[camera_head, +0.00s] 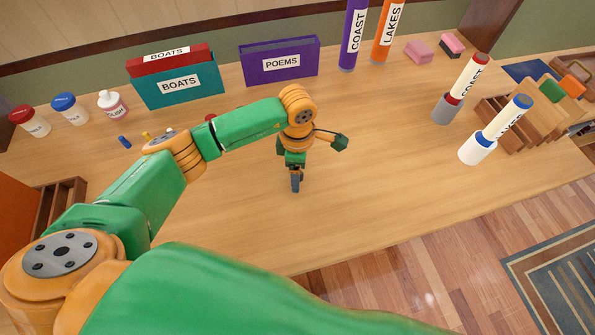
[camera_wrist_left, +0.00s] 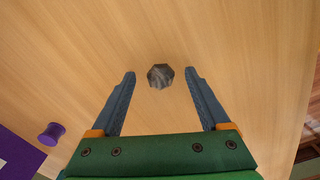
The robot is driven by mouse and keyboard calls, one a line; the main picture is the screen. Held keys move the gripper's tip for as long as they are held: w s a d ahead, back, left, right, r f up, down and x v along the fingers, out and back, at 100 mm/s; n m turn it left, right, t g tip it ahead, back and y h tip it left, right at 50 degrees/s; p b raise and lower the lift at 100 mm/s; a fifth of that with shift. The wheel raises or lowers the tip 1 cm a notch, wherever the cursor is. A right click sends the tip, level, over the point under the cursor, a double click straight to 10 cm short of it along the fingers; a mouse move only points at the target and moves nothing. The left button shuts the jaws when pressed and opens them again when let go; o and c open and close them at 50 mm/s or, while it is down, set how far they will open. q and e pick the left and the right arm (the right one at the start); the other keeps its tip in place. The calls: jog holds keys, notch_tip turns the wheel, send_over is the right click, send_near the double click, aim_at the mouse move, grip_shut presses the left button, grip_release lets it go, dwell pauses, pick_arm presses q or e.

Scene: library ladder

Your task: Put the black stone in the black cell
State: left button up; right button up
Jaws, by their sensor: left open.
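A dark, faceted stone (camera_wrist_left: 160,76) lies on the wooden table, seen in the left wrist view. It sits between the two fingertips of my left gripper (camera_wrist_left: 160,82), with a clear gap to each finger. The left gripper is open and also shows in the head view (camera_head: 296,183), pointing down over the middle of the table. In the head view the stone is hidden by the gripper. A wooden tray with compartments (camera_head: 62,207) is partly in view at the left edge, largely hidden by my arm; I cannot make out a black cell in it. My right gripper is not in view.
Jars (camera_head: 68,110), a teal BOATS box (camera_head: 180,90) and a purple POEMS box (camera_head: 280,62) stand along the back. Labelled tubes stand in a grey cup (camera_head: 446,108) and a white cup (camera_head: 476,150) at the right. The table's front middle is clear.

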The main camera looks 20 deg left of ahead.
pick_arm(q)
jog(key=shift+f, duration=0.1)
grip_shut()
jog(key=shift+r, duration=0.55)
jog(key=s+d+r+b, duration=0.2)
jog(key=s+d+r, duration=0.6)
jog(key=s+r, duration=0.4)
jog(key=w+a+r+m+p, duration=0.1)
jog(key=w+a+m, duration=0.1)
jog(key=a+m, duration=0.4)
jog(key=w+a+r+m+p, duration=0.1)
jog(key=a+m, duration=0.5)
jog(key=m, duration=0.8)
jog(key=shift+w+r+p, duration=0.35)
jog(key=shift+r, duration=0.15)
